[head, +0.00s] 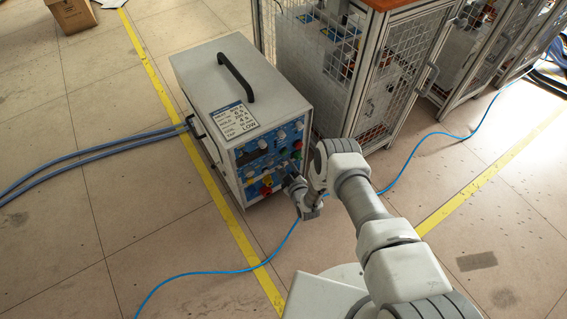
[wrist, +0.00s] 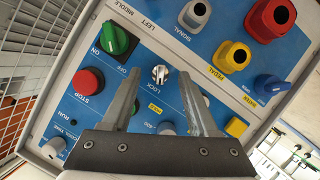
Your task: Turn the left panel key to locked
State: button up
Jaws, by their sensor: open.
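The heater's blue control panel (head: 270,152) faces my arm in the head view. In the wrist view the panel (wrist: 150,35) looks rotated. A small silver key switch (wrist: 160,73) sits on it, close to a LOCK label. I cannot tell its exact setting or whether another key is hidden behind my fingers. My gripper (wrist: 158,80) is open, with one finger on each side of the key in the picture and no visible contact. In the head view my gripper (head: 294,186) is at the panel's lower right and hides part of it.
A green selector (wrist: 117,40) and red stop button (wrist: 87,82) are near my fingers. Blue, yellow and red sockets (wrist: 268,87) line the other side. A mesh cage (head: 345,75) stands right beside the heater. A blue cable (head: 205,272) crosses the floor.

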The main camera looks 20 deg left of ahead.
jog(key=shift+w+a, duration=0.1)
dwell(0.3)
grip_shut()
